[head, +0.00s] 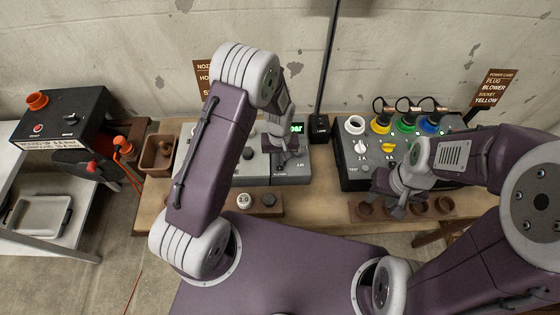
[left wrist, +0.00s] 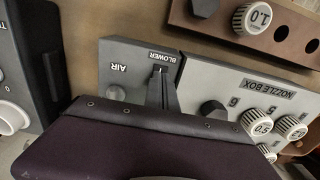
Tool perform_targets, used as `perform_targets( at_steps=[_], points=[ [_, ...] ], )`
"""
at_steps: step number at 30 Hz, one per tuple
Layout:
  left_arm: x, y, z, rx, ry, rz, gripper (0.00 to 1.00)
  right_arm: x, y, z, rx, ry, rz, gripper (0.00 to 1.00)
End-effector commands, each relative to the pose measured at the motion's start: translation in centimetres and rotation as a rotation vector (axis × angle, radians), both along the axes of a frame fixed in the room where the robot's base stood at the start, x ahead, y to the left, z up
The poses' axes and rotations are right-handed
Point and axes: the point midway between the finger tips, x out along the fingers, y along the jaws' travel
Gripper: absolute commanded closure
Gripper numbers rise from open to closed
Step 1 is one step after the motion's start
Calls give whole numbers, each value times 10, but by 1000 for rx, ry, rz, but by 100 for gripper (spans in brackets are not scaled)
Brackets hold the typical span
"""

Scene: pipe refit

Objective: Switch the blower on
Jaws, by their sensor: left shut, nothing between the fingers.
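The grey blower panel (head: 303,172) stands at the middle of the bench, with a green-lit display (head: 297,128) behind my left gripper. In the left wrist view, the panel (left wrist: 121,56) carries the labels BLOWER (left wrist: 163,57) and AIR. My left gripper (head: 284,158) is shut and empty over this panel. In the left wrist view its fingertips (left wrist: 158,72) are right by the BLOWER label. They cover the blower switch, so its position and any contact are hidden. My right gripper (head: 388,195) hangs at the front of the socket box, and its jaw opening is unclear.
The nozzle box (left wrist: 270,92) with several knobs adjoins the panel. A black socket box (head: 352,172) with coloured plugs stands to the right. A wooden nozzle rack (head: 232,206) lies in front. A brown bin (head: 158,152) and a black machine (head: 65,118) are at left.

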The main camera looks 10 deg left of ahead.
Motion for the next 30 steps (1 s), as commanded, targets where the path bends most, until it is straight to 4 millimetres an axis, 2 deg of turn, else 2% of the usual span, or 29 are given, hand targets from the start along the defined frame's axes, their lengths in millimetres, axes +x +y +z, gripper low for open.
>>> perform_targets(
  at_steps=[1,12,28,30],
  points=[
    [0,0,10,0,0,0,100,0,0,9,0,0,0,64],
    [0,0,44,0,0,0,100,0,0,38,0,0,0,64],
    [0,0,42,0,0,1,100,0,0,35,0,0,0,64],
    [8,4,44,-4,-25,13,100,0,0,28,0,0,0,64]
  ],
)
